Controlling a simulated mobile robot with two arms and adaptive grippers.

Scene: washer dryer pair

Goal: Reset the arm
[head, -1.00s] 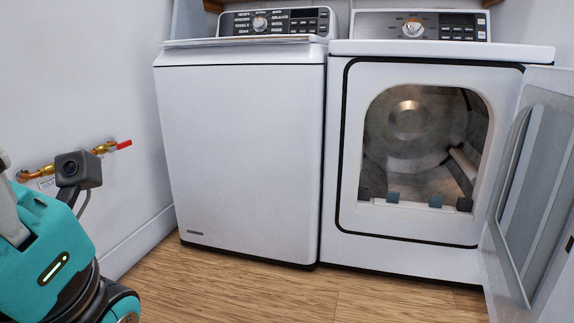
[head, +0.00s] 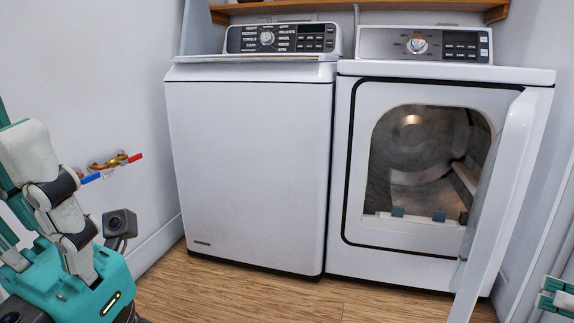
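My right gripper (head: 556,297) shows only as a small teal and white piece at the right edge of the head view. Most of it is cut off, so its opening is unclear, and I see nothing held. It appears to the right of the open dryer door (head: 506,180), with a visible gap between them. The visible drum looks empty.
The closed washer (head: 250,175) stands left of the dryer. A wooden shelf (head: 350,11) runs above both. Pipe valves with red and blue handles (head: 110,166) stick out of the left wall. The wooden floor (head: 240,300) in front is clear.

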